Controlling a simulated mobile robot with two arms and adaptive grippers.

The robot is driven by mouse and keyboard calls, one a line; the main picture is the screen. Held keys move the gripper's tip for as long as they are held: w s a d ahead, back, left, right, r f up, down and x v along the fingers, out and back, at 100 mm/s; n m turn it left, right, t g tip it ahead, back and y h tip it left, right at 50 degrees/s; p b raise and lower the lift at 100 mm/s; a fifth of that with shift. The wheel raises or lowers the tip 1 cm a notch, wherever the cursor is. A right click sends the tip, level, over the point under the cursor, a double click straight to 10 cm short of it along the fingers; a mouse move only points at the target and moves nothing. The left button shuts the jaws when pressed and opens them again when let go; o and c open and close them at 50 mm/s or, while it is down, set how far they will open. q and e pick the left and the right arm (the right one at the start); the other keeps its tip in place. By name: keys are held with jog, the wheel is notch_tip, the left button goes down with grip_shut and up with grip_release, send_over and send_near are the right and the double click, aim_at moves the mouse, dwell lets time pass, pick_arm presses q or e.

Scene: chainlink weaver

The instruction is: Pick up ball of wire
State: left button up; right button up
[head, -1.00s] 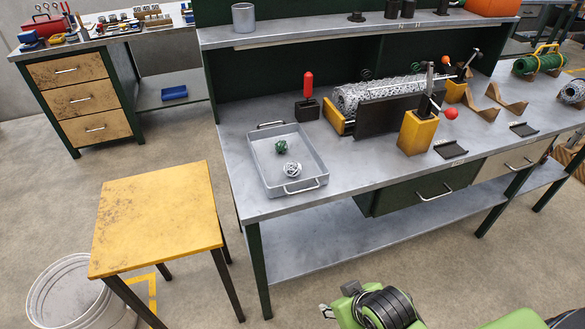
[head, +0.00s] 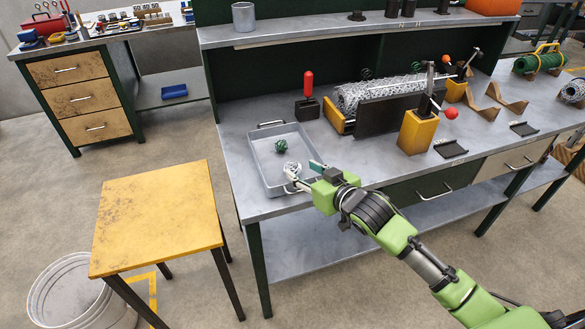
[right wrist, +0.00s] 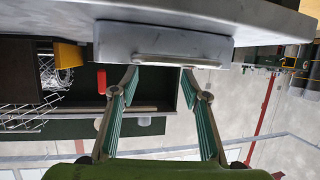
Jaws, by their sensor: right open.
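A silver-grey ball of wire (head: 292,166) lies in the grey metal tray (head: 262,184), near its front right. A smaller green ball (head: 281,146) lies behind it in the same tray. My right gripper (head: 303,171) is open at the tray's front right edge, its fingers pointing toward the silver ball, which it partly covers. I cannot tell how far above the rim the fingers are. In the right wrist view the open, empty gripper (right wrist: 160,78) faces the tray's outer wall (right wrist: 165,42); no ball shows there. My left gripper is out of view.
The tray stands on a grey workbench (head: 236,150). A red-handled tool (head: 308,86), a wire mesh roll (head: 372,90) and a yellow block (head: 417,132) stand right of it. A yellow stool (head: 152,215) and white bucket (head: 70,295) are at front left.

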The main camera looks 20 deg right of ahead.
aim_at(297, 168)
jog(key=shift+f+x, duration=0.15)
jog(key=shift+x, duration=1.7)
jog(key=shift+f+x, duration=0.15)
jog(key=shift+x, duration=1.7)
jog(key=shift+s+d, duration=0.1)
jog(key=shift+d, duration=0.05)
jog(key=c, duration=0.9)
